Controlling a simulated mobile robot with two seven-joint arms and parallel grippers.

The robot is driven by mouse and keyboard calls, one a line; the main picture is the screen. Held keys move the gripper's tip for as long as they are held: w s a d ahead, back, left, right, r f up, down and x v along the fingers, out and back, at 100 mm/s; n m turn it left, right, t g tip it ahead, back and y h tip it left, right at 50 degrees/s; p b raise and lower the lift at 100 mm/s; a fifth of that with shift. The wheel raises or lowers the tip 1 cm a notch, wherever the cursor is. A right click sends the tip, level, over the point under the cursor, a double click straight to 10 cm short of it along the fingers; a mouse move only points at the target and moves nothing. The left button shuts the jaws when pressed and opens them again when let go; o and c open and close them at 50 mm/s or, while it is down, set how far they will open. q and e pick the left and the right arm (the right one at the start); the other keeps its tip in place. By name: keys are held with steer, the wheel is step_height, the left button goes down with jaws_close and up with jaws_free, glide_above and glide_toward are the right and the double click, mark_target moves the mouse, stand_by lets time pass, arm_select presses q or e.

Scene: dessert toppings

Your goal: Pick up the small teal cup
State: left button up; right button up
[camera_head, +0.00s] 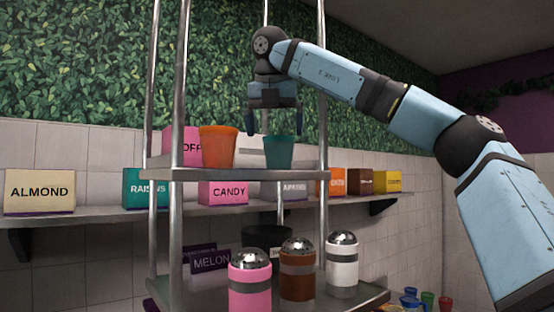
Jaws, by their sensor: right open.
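The small teal cup (278,152) stands upright on the upper metal shelf of the rack, right of an orange cup. My right gripper (274,124) points down just above the teal cup, with its fingers spread wide to either side of the rim. The fingers are open and hold nothing. The left fingertip hangs between the orange cup and the teal cup. Whether a finger touches the teal cup I cannot tell. My left gripper is not in view.
The orange cup (218,146) stands close on the left. Metal posts (322,80) frame the upper shelf (240,174). Pink, brown and white shakers (297,268) stand on the lower shelf. Labelled boxes (40,191) line the wall shelf behind.

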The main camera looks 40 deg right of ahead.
mark_target(279, 145)
steer(key=x, duration=0.2)
steer(key=p+x, duration=0.1)
steer(key=x, duration=0.1)
steer(key=shift+s+d+f, duration=0.2)
steer(key=shift+d, duration=0.2)
steer(key=shift+w+d+f, duration=0.1)
steer(key=shift+w+f, duration=0.1)
steer(key=shift+s+r, duration=0.1)
steer(key=shift+s+a+r, duration=0.1)
steer(key=shift+s+a, duration=0.05)
steer(key=shift+a, duration=0.15)
steer(key=c, duration=0.4)
steer(key=shift+s, duration=0.1)
steer(key=c, duration=0.3)
steer(key=shift+c, duration=1.1)
